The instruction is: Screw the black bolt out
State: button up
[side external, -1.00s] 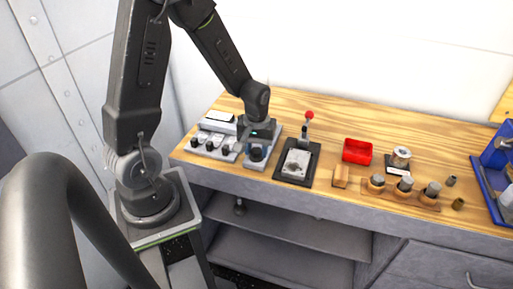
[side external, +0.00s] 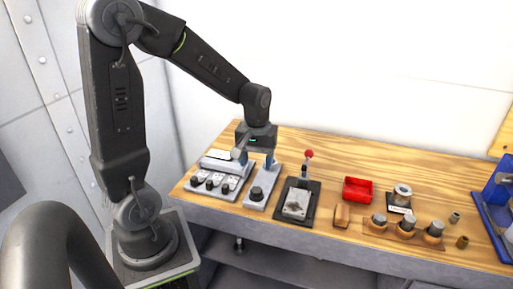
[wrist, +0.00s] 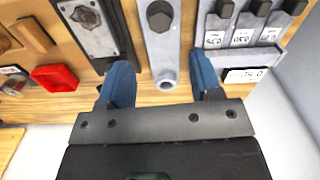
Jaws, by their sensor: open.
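The black bolt (side external: 257,193) has a large hexagonal head and sits upright in a narrow grey plate on the bench. It also shows at the top of the wrist view (wrist: 160,14). The bolt's shank is hidden.
Left of the plate is a grey panel (side external: 217,184) with several black knobs. To its right stands a dark base with a red-knobbed lever (side external: 308,155).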

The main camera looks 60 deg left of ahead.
notch_tip(320, 180, up, 4)
jog(key=shift+r, duration=0.1)
dwell(0.4)
jog(key=s+d+r+m+t, duration=0.5)
jog(key=s+d+r+m, duration=0.2)
jog(key=s+d+m, duration=0.3)
jog(key=shift+d+r+t, duration=0.3)
jog(key=shift+d+r, duration=0.05)
jog(key=shift+d, duration=0.55)
jog(key=shift+w, duration=0.1)
dwell(0.6)
